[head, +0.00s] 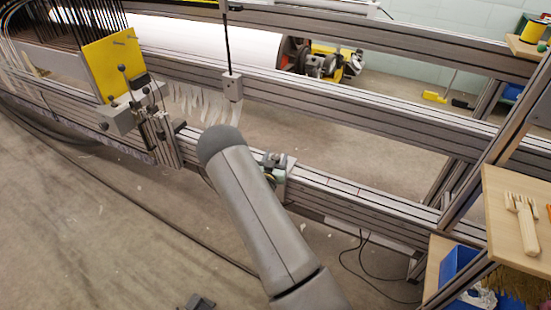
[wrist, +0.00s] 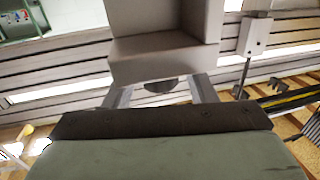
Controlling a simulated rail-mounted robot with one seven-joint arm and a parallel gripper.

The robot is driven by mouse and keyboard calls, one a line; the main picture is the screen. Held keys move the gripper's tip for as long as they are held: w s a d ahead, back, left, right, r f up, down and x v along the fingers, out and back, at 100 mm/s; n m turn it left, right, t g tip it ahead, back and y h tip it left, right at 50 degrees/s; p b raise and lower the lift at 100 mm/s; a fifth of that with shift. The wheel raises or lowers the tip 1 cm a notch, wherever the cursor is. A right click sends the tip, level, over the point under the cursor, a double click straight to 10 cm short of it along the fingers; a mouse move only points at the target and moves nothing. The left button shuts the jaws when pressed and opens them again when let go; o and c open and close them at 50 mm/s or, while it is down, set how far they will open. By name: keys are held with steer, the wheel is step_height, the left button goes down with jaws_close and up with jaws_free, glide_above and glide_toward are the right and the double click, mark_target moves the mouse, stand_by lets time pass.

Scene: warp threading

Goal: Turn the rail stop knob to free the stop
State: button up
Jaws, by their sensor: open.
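The rail stop shows in the head view as a small grey block (head: 287,161) on the lower rail, partly hidden by my arm. In the wrist view a large pale grey block (wrist: 165,62) fills the top middle, and I take it to be the stop. A dark rounded knob (wrist: 160,86) sticks out below it. My gripper (wrist: 158,93) is open, with one finger on each side of the knob. I cannot tell whether either finger touches it. In the head view my forearm hides most of the gripper.
The long metal rail (head: 345,192) runs across the frame. A yellow plate (head: 112,65) and a cluster of rods stand at left. A grey block on a hanging rod (head: 232,87) is above the rail. A wooden shelf (head: 505,205) with a comb is at right.

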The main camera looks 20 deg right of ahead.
steer(key=c, duration=0.9)
steer(key=shift+c, duration=0.2)
steer(key=shift+n+t+y, duration=0.3)
steer(key=shift+y, duration=0.1)
steer(key=n+t+y+b, duration=0.1)
steer(key=y, duration=0.1)
steer(key=n+t+y+b, duration=0.1)
steer(key=n+y+b, duration=0.1)
steer(key=y, duration=0.1)
steer(key=shift+d+f+n+t, duration=0.15)
steer(key=shift+n+t, duration=0.15)
steer(key=n+y+b, duration=0.1)
steer(key=n+y, duration=0.1)
steer(key=y, duration=0.1)
steer(key=n+t+y+b, duration=0.1)
steer(key=n+y, duration=0.1)
steer(key=y, duration=0.1)
steer(key=shift+d+y, duration=0.1)
steer(key=shift+y, duration=0.3)
steer(key=n+g+y+b, duration=0.1)
steer(key=n+y, duration=0.3)
steer(key=y, duration=0.1)
steer(key=shift+y+b, duration=0.4)
steer(key=shift+w+r+n+g+y+b, duration=0.1)
steer(key=shift+n+g+y+b, duration=0.2)
steer(key=shift+n+g+y, duration=1)
steer(key=shift+r+n+g+y+b, duration=0.1)
steer(key=shift+n+g+y+b, duration=0.2)
steer(key=shift+n+g+y, duration=0.95)
steer(key=shift+t+y, duration=0.45)
